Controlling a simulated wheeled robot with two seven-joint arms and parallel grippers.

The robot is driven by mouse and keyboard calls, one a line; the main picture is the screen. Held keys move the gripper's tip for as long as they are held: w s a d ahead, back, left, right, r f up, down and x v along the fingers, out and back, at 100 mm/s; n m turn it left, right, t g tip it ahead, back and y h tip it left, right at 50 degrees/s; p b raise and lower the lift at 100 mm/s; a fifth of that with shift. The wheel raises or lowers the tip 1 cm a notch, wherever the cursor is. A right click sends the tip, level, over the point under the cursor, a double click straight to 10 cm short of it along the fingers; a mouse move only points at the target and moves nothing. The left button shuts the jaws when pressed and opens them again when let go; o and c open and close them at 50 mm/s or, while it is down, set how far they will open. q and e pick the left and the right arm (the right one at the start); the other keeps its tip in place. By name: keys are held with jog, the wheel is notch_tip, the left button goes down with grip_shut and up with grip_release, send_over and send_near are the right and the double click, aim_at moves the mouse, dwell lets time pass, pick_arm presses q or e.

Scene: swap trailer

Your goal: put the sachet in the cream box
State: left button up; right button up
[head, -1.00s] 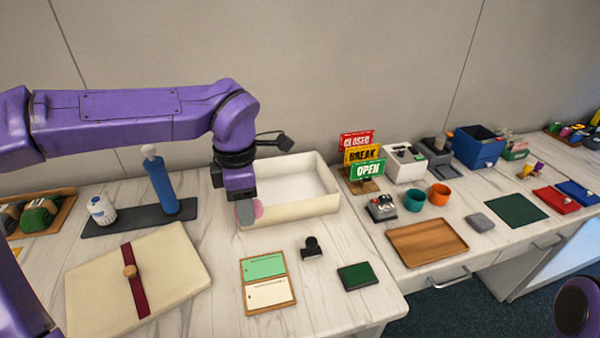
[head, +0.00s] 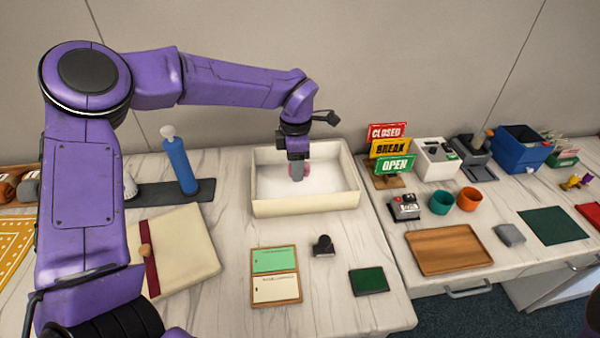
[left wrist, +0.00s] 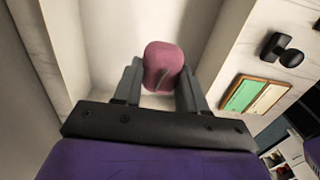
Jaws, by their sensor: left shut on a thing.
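The cream box (head: 305,208) is an open, rectangular tray-like box at the back of the table; its wall also shows in the left wrist view (left wrist: 226,35). My left gripper (head: 297,172) points down inside the box's outline, over its inner floor. It is shut on the pink sachet (left wrist: 162,66), which sits between the two fingers in the left wrist view. In the head view only a pink edge of the sachet (head: 307,170) shows beside the fingers. I cannot tell whether the sachet touches the box floor. My right gripper is not in view.
The cream lid (head: 190,255) with a dark red band lies front left. A blue bottle (head: 180,165) stands on a dark mat left of the box. A green-and-cream card holder (head: 275,290), stamp (head: 323,246) and green pad (head: 368,281) lie in front. Signs (head: 392,165) stand right.

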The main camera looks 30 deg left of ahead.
aim_at(300, 185)
pick_arm(q)
jog(key=w+f, duration=0.1)
jog(key=f, duration=0.2)
jog(key=w+f, duration=0.1)
jog(key=f, duration=0.1)
jog(key=shift+w+a+f+p, duration=0.3)
jog(key=shift+f, duration=0.4)
jog(key=shift+f, duration=0.15)
jog(key=o, duration=1)
notch_tip(300, 185, up, 12)
jog(key=shift+r+b, duration=0.25)
jog(key=shift+b, duration=0.1)
